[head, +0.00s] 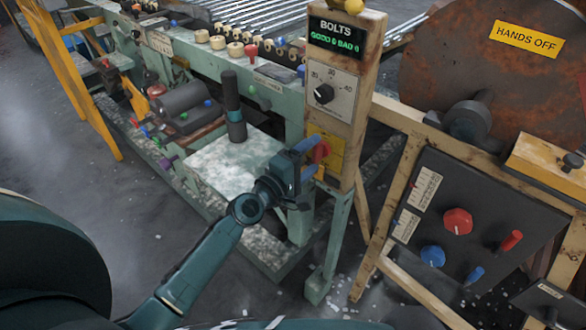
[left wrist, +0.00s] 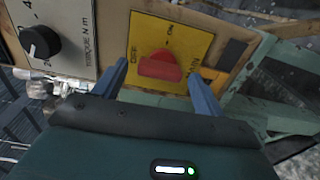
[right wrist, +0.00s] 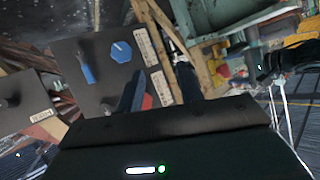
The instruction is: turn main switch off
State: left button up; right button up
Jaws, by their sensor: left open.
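The main switch is a red rotary knob (left wrist: 160,67) on a yellow plate (left wrist: 192,42) on a wooden post. In the left wrist view the plate carries small lettering, with ON above the knob and OFF to its left; which mark the knob points to is hard to tell. The red knob also shows in the head view (head: 320,152). My left gripper (left wrist: 160,82) is open, its blue fingers apart on either side of the knob. Contact with the knob cannot be made out. My right gripper (right wrist: 160,85) is open and empty, away from the switch, outside the head view.
Above the switch are a black torque dial (head: 324,94) and a BOLTS display (head: 337,36). To the right, a dark panel (head: 480,218) holds red and blue knobs beside a large rusty disc (head: 470,60). A green machine bench (head: 270,100) stands to the left.

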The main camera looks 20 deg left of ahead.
pick_arm(q)
jog(key=b+v, duration=0.1)
jog(key=v, duration=1.1)
jog(key=shift+s, duration=0.15)
pick_arm(e)
jog(key=shift+s+d+r+t, duration=0.2)
jog(key=shift+d+t, duration=0.1)
jog(key=shift+d, duration=0.1)
pick_arm(q)
jog(key=shift+r, duration=0.15)
